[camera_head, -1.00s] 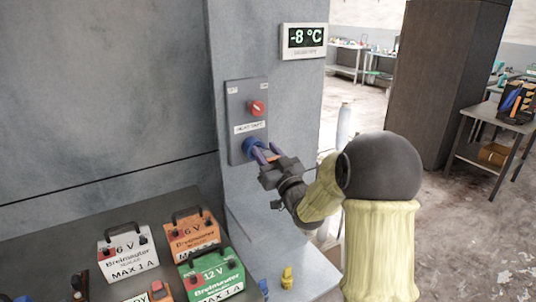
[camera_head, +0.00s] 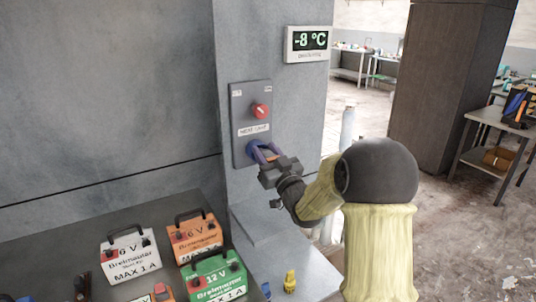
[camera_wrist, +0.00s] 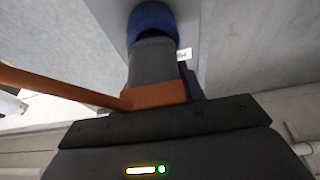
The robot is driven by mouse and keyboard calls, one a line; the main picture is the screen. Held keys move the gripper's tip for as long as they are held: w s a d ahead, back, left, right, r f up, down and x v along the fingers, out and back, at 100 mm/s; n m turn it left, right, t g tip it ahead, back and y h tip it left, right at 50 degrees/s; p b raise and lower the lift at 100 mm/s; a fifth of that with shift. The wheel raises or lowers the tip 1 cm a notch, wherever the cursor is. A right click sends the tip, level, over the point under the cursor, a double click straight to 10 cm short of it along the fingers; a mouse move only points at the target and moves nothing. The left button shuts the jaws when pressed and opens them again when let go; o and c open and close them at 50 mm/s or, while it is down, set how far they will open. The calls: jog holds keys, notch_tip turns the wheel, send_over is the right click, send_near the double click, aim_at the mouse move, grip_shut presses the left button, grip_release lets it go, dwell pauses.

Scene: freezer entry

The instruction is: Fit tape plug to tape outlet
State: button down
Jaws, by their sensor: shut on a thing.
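The outlet is a blue round socket (camera_head: 252,147) low on a grey panel (camera_head: 250,105), below a red knob and a label. My gripper (camera_head: 265,154) is at this socket, shut, its fingers reaching toward the panel. In the wrist view a grey cylindrical plug (camera_wrist: 153,62) lies between the fingers, with its far end against the blue socket (camera_wrist: 151,20). I cannot tell how deep it sits. An orange-brown strip runs from the plug's near end to the left. In the head view my gripper hides most of the plug.
Several battery boxes, white (camera_head: 130,257), orange (camera_head: 195,238) and green (camera_head: 212,275), stand at lower left. A yellow plug-like piece (camera_head: 289,281) and a small blue piece (camera_head: 266,290) are on the ledge below. A temperature display (camera_head: 308,44) reads -8 °C. Open floor lies to the right.

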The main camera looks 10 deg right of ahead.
jog(key=shift+w+a, duration=0.25)
jog(key=shift+w, duration=0.6)
jog(key=c, duration=0.8)
grip_release()
jog(key=shift+s+d+f+b, duration=0.15)
jog(key=shift+s+f+b, duration=0.2)
jog(key=shift+s, duration=0.15)
jog(key=b+v, duration=0.4)
jog(key=v, duration=1.2)
jog(key=shift+s+r, duration=0.15)
jog(key=shift+r, duration=0.05)
